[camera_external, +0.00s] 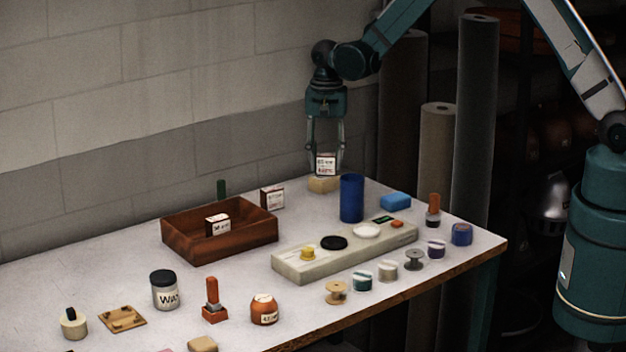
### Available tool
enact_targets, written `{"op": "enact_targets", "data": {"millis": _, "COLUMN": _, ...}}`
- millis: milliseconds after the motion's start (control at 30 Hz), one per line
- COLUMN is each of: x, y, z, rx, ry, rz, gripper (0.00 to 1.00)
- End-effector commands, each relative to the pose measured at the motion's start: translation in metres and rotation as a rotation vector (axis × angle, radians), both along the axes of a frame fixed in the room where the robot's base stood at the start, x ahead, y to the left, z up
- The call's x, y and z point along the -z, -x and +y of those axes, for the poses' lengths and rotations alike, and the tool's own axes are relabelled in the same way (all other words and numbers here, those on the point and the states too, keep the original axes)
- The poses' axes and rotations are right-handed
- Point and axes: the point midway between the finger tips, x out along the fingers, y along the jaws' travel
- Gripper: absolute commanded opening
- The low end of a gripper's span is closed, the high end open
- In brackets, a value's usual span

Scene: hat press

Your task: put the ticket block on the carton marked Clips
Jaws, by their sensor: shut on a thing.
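My gripper (326,172) is at the back of the table, pointing down. It is shut on a small block with a white, dark-red-edged printed face (326,164). The print is too small to read surely, so I cannot tell whether this is the ticket block. A tan block (323,185) is directly beneath it; I cannot tell whether they touch. A small white-labelled carton (272,198) stands behind the brown tray's right corner. Another labelled carton (217,225) is inside the brown wooden tray (250,247). I cannot read which carton is marked Clips.
A tall blue cylinder (352,198) stands just right of my gripper, with a blue block (396,201) beyond. A long pale board (310,270) holds round pieces. Several spools, stamps and jars line the front. Bare table lies left of the tray.

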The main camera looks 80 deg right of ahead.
Motion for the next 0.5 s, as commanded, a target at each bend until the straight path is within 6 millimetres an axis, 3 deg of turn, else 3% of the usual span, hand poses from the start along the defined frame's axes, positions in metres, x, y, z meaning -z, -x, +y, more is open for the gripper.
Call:
{"op": "enact_targets", "data": {"millis": 433, "x": 0.0046, "y": 0.0001, "z": 0.0, "rx": 0.0, "ry": 0.0, "rz": 0.0, "gripper": 0.21}}
{"op": "enact_targets", "data": {"millis": 467, "x": 0.0041, "y": 0.0001, "z": 0.0, "rx": 0.0, "ry": 0.0, "rz": 0.0, "gripper": 0.36}}
{"op": "enact_targets", "data": {"millis": 500, "x": 0.0037, "y": 0.0001, "z": 0.0, "rx": 0.0, "ry": 0.0, "rz": 0.0, "gripper": 0.41}}
